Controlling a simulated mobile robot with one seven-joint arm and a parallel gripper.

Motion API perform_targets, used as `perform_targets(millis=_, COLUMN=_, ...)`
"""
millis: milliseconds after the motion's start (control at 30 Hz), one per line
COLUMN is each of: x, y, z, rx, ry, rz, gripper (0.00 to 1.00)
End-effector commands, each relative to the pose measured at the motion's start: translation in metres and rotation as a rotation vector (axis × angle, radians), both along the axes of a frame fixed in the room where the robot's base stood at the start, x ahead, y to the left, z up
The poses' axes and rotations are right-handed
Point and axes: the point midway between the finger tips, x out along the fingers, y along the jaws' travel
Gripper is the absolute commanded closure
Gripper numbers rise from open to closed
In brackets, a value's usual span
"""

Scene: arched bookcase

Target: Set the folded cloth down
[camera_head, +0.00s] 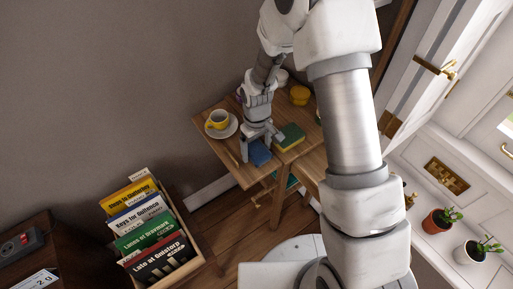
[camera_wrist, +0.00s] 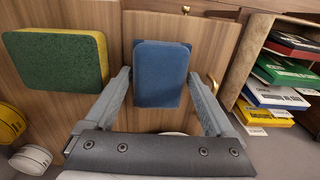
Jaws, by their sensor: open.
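The folded cloth (camera_head: 258,154) is a blue, flat rectangle on the wooden table (camera_head: 228,156), near its front edge. In the wrist view the cloth (camera_wrist: 160,74) lies between the two fingers of my gripper (camera_wrist: 159,82). The fingers stand open on either side of it, with a narrow gap at the left finger; contact at the right finger is hard to tell. In the head view my gripper (camera_head: 262,147) points down over the cloth and hides part of it.
A green and yellow sponge (camera_head: 290,137) lies close beside the cloth. A yellow cup (camera_head: 217,119) on a saucer and a yellow pot (camera_head: 299,95) stand further back. A crate of books (camera_head: 197,250) is at lower left. Potted plants (camera_head: 437,221) stand at right.

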Motion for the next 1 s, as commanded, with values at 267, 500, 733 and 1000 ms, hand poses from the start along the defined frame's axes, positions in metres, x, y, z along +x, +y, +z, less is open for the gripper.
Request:
perform_targets(millis=267, x=0.003, y=-0.002, z=0.024, rx=-0.001, ry=-0.009, rz=-0.003, gripper=0.0)
perform_targets(millis=500, x=0.003, y=-0.002, z=0.079, rx=0.0, ry=-0.009, rz=-0.002, gripper=0.0)
perform_targets(millis=733, x=0.002, y=-0.001, z=0.118, rx=0.0, ry=-0.005, rz=-0.002, gripper=0.0)
perform_targets(millis=1000, x=0.001, y=-0.001, z=0.131, rx=-0.001, ry=-0.002, rz=-0.002, gripper=0.0)
